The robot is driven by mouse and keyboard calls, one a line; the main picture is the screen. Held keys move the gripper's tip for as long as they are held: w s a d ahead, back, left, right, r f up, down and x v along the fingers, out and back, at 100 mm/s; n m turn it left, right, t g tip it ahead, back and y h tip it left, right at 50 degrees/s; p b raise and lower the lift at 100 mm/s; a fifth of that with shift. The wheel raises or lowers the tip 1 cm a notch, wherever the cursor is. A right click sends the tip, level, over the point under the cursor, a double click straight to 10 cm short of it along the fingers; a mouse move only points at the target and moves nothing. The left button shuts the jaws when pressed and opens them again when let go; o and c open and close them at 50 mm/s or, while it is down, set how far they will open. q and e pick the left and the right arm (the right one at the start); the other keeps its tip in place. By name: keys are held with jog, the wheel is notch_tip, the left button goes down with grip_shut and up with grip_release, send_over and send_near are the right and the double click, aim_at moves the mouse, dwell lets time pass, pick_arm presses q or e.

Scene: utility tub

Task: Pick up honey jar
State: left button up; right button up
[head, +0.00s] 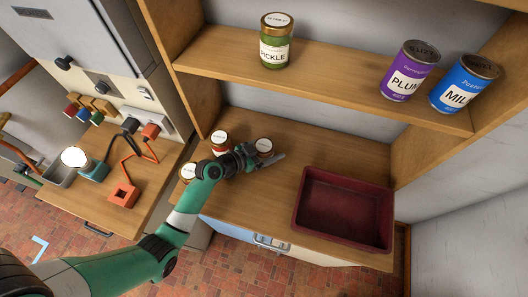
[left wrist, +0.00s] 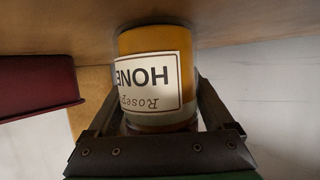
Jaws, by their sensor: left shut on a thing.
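The honey jar (left wrist: 155,75) fills the middle of the left wrist view, its amber body and white label reading upside down. My left gripper (left wrist: 160,118) has a finger on each side of it and is shut on it. The jar's base meets the wooden counter at the top of that view, or is very close to it. In the head view my left gripper (head: 268,158) is low over the counter, and a white-lidded jar (head: 264,145) shows just behind it, its body mostly hidden by the gripper. My right gripper is not in view.
Two more lidded jars stand nearby, a red one (head: 220,141) and one left of my wrist (head: 188,171). An empty dark red tub (head: 345,232) sits to the right. The shelf above holds a pickle jar (head: 276,42), a plum can (head: 408,72) and a milk can (head: 463,84).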

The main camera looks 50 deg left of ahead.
aim_at(271, 143)
pick_arm(q)
grip_shut()
jog(key=shift+r, duration=0.15)
jog(key=shift+r, duration=0.35)
notch_tip(271, 143, up, 2)
jog(key=shift+r+p, duration=0.25)
jog(key=shift+p, duration=0.6)
jog(key=s+r+p, duration=0.1)
jog(key=r, duration=0.1)
jog(key=s+d+r+p, duration=0.1)
jog(key=s+r, duration=0.1)
jog(key=s+r+p, duration=0.1)
jog(key=s+r, duration=0.1)
jog(key=shift+d+r, duration=0.15)
jog(key=s+d+r+p, duration=0.2)
jog(key=s+r+p, duration=0.1)
jog(key=s, duration=0.5)
jog(key=shift+s+d+r+p, duration=0.15)
jog(key=shift+s+d+p, duration=0.1)
jog(key=shift+p, duration=0.1)
